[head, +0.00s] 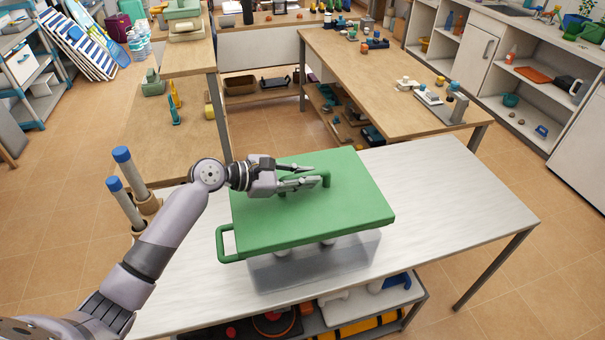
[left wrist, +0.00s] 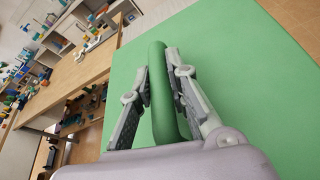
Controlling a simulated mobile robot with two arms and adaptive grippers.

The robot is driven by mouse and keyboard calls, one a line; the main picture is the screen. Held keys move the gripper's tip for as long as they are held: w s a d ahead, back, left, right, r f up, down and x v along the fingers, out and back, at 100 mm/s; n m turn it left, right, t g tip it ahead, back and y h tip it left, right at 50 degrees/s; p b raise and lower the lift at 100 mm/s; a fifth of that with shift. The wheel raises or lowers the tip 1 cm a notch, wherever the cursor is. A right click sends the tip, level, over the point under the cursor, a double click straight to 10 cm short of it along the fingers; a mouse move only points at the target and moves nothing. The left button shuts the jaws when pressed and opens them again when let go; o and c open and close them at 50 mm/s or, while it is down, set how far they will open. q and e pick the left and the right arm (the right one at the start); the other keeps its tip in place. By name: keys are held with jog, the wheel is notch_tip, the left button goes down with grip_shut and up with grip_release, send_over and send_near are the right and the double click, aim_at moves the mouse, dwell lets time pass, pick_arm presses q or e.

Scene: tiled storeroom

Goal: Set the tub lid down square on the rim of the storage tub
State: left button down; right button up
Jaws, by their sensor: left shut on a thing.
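The tub lid (head: 345,212) is a flat green slab with a raised handle (head: 326,180) on top and a green loop at its left edge. My left gripper (head: 308,176) is shut on that handle; in the left wrist view its fingers flank the handle (left wrist: 160,88) on both sides. The clear storage tub (head: 315,268) is on the metal table, under the lid, with its front wall showing. Pale things show inside it. The lid hides most of the rim, so I cannot tell whether they touch. My right gripper is not in view.
The metal table (head: 455,195) is clear to the right of the tub. Two blue-capped grey posts (head: 130,170) stand at its left end. A wooden bench (head: 375,75) with small items lies behind. A shelf below the table holds several things.

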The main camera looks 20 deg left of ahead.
aim_at(305, 191)
pick_arm(q)
jog(key=shift+w+d, duration=0.15)
jog(key=shift+d, duration=0.1)
jog(key=shift+a+r+p, duration=0.15)
jog(key=shift+p, duration=0.35)
notch_tip(305, 191, down, 3)
jog(key=shift+f+b, duration=0.15)
jog(key=shift+b, duration=0.5)
notch_tip(305, 191, down, 2)
jog(key=shift+f+b, duration=0.1)
jog(key=shift+b, duration=0.4)
jog(key=shift+f, duration=0.3)
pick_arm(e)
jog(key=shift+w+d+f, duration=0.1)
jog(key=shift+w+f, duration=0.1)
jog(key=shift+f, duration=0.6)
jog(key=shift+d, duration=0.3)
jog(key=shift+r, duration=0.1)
pick_arm(q)
jog(key=shift+p, duration=0.35)
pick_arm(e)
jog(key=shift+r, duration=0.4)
